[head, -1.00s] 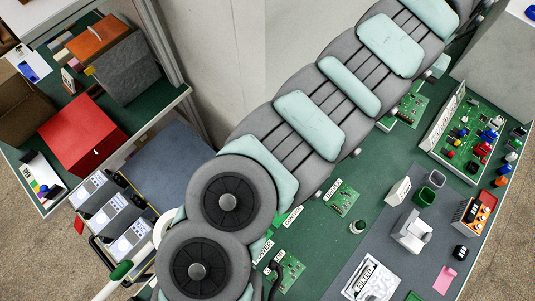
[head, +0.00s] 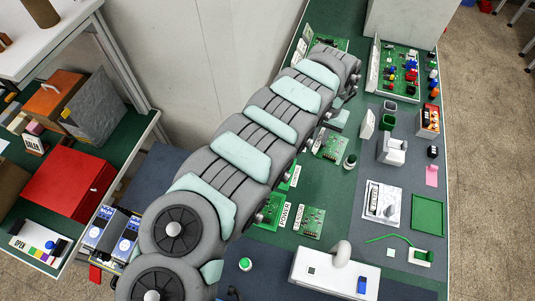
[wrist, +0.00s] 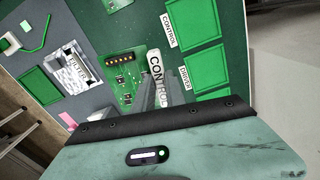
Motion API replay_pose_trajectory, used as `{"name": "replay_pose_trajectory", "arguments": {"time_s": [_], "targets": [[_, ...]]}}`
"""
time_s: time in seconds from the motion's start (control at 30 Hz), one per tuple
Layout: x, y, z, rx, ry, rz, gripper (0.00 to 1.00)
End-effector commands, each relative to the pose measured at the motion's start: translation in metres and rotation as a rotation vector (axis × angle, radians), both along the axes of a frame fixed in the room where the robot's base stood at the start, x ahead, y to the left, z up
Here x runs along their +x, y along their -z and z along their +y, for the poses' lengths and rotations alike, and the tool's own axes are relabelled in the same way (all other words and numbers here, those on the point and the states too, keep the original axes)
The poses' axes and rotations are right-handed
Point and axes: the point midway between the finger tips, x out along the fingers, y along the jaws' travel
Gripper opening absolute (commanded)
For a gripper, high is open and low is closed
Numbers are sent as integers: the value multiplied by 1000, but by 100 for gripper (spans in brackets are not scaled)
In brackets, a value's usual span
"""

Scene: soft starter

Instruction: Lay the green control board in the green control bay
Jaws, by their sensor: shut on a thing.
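The green control board (wrist: 124,62) shows in the wrist view with a row of gold contacts, beside a white CONTROL tag (wrist: 157,78). The board also shows in the head view (head: 331,147). My gripper (wrist: 172,92) is shut on it at its near side; the contact is partly hidden, and I cannot tell whether the board is lifted. In the head view my gripper (head: 340,118) is at the far edge of the board. The green control bay (wrist: 203,33) is empty, to the right of the board in the wrist view, beside a flat CONTROL label (wrist: 168,30).
The driver bay (wrist: 208,70) lies beside the control bay. The sensor board (head: 311,222) is nearer in the head view. My arm hides some bays.

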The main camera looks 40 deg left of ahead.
Motion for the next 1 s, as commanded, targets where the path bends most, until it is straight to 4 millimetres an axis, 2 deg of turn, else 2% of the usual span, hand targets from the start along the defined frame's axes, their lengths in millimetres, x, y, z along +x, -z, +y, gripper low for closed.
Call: {"name": "replay_pose_trajectory", "arguments": {"time_s": [0.03,0.2,0.3,0.4,0.57,0.77,1.0], "targets": [[-17,18,23,-3,-33,6,0],[-64,69,79,-3,-106,6,0],[-89,91,100,-2,-134,8,0],[-104,104,113,-1,-152,2,0],[-114,114,121,1,-163,0,0],[-115,124,122,1,-163,0,0],[-114,145,121,1,-162,0,0]]}}
